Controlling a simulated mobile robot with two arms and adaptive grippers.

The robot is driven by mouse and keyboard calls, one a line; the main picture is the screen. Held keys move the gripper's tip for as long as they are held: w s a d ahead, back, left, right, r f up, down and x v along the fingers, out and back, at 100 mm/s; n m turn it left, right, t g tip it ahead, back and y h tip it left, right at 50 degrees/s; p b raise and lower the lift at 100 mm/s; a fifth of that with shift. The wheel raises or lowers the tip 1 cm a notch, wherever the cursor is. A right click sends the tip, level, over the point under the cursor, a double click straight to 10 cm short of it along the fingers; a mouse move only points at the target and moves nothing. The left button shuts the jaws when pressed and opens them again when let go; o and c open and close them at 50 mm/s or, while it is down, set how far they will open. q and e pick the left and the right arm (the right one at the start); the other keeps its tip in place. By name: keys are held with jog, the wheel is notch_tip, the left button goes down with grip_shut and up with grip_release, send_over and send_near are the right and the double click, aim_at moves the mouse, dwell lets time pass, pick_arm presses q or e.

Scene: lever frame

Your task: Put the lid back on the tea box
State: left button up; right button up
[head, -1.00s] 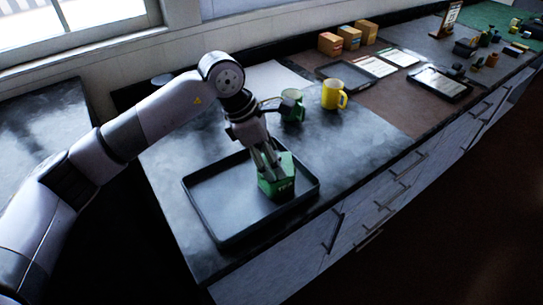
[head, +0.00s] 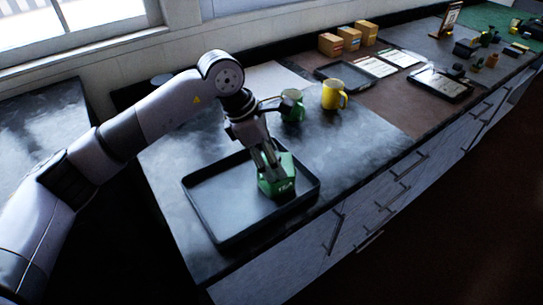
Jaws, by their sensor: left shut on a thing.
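The green tea box (head: 277,188), with pale lettering on its front, stands upright in the dark tray (head: 220,197), toward the tray's right side. My left gripper (head: 272,166) points down at the top of the box and is shut on the lid. The fingers cover much of the lid, so its edges and how it sits against the box are hard to see. My right gripper is not in view.
A green mug (head: 291,106) and a yellow mug (head: 333,95) stand behind the tray, near my left wrist. Small boxes (head: 347,38) and a tablet (head: 440,83) are farther right. The counter right of the tray is clear.

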pick_arm(q)
jog(key=o, duration=1.2)
jog(key=shift+o, duration=0.4)
jog(key=shift+o, duration=1.3)
jog(key=shift+r, duration=0.1)
jog(key=shift+r+p, duration=1.5)
jog(key=shift+r, duration=1.95)
jog(key=shift+c, duration=0.6)
